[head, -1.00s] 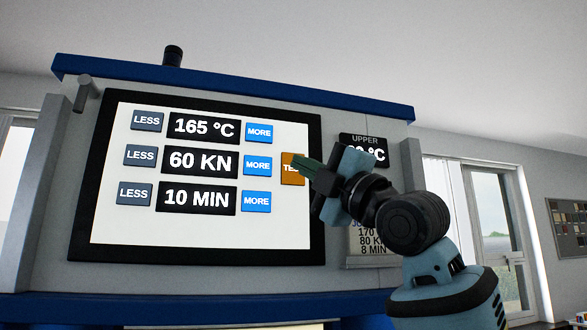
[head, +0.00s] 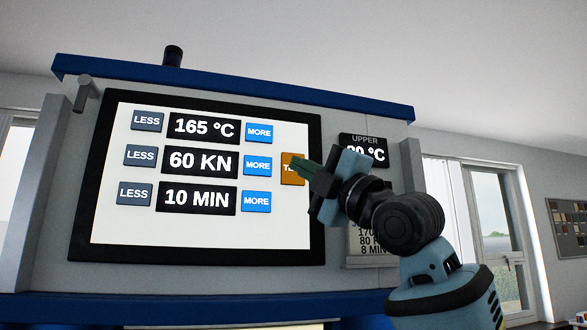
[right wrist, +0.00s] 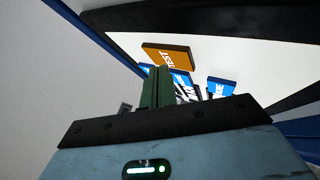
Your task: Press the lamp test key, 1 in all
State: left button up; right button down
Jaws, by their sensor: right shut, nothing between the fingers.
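The lamp test key is an orange key marked TEST (head: 288,172) at the right side of the white screen. My right gripper (head: 302,168) is shut and empty, its dark green fingertips in front of the key's right part and hiding some of its lettering. In the right wrist view the orange key (right wrist: 168,55) lies just beyond the shut fingertips (right wrist: 157,72). I cannot tell whether they touch it. My left gripper is not in view.
The screen (head: 200,232) has grey LESS keys (head: 140,156) and blue MORE keys (head: 257,165) around readouts of 165 °C, 60 KN and 10 MIN. An UPPER display (head: 375,141) and a text plate (head: 373,250) are partly behind my right arm.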

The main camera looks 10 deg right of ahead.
jog(key=shift+w, duration=0.4)
dwell(0.6)
jog(key=shift+s, duration=0.75)
jog(key=shift+s+d, duration=0.1)
jog(key=shift+s, duration=2.45)
jog(key=shift+w, duration=0.1)
